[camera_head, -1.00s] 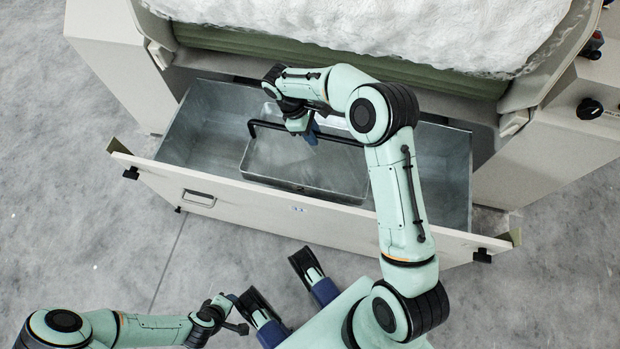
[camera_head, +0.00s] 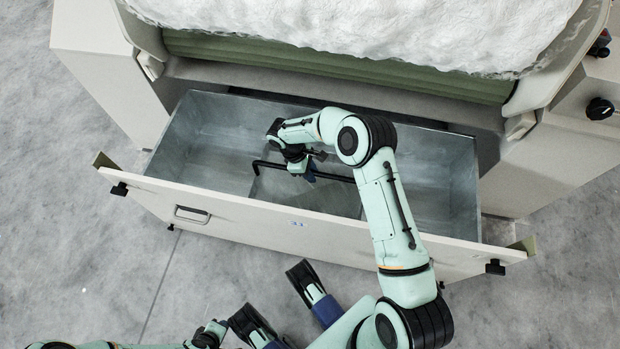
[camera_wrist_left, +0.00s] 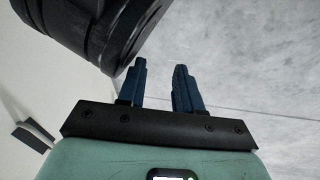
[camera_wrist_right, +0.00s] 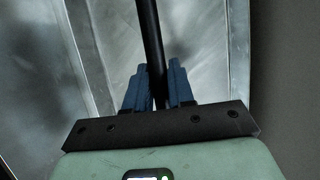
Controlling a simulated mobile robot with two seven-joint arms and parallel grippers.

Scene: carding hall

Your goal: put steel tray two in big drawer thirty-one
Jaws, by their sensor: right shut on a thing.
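The steel tray (camera_head: 285,188) is a grey metal tray with a black bar handle (camera_head: 268,166). It is inside the big open drawer (camera_head: 190,138), close behind the drawer's front panel, which hides its near edge. I cannot tell whether it touches the drawer floor. The front panel carries a small blue label (camera_head: 296,223), seemingly 31. My right gripper (camera_head: 309,177) is shut on the handle; in the right wrist view the bar (camera_wrist_right: 152,45) runs between the blue fingers (camera_wrist_right: 158,82). My left gripper (camera_wrist_left: 160,80) is open and empty, away from the drawer.
A cream machine with white fibre (camera_head: 360,30) above a green roller (camera_head: 330,65) stands behind the drawer. A black knob (camera_head: 599,109) is on its right. The drawer has free room left and right of the tray. Grey floor (camera_head: 80,260) lies clear at left.

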